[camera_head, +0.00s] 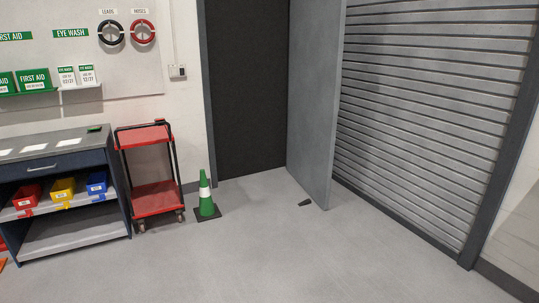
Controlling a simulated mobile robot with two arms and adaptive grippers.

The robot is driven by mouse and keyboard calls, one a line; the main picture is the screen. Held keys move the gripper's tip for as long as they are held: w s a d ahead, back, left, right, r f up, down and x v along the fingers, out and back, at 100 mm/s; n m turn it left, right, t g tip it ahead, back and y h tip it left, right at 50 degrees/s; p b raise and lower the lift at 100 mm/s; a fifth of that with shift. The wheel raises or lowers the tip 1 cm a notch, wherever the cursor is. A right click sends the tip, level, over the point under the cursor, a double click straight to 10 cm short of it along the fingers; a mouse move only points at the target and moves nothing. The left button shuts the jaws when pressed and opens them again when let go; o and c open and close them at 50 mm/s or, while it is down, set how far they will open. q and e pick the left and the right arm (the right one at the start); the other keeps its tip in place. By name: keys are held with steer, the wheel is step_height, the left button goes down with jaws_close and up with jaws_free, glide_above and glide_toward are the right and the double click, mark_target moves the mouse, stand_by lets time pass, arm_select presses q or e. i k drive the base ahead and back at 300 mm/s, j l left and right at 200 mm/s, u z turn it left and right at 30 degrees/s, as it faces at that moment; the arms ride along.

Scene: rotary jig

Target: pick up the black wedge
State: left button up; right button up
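A small black wedge (305,203) lies on the grey floor in the head view, just left of the bottom corner of the open grey door (316,110). It looks apart from the door, with a narrow gap, though it is small in the picture. Neither of my grippers shows in this view.
A green cone (206,193) with a dark base stands left of the doorway, beside a red two-shelf cart (153,198). A workbench (60,163) with coloured bins is at the left. A roller shutter (430,110) closes the right side. The floor in front is clear.

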mark_target(308, 201)
steer(key=i+u, duration=0.15)
steer(key=i, duration=1.9)
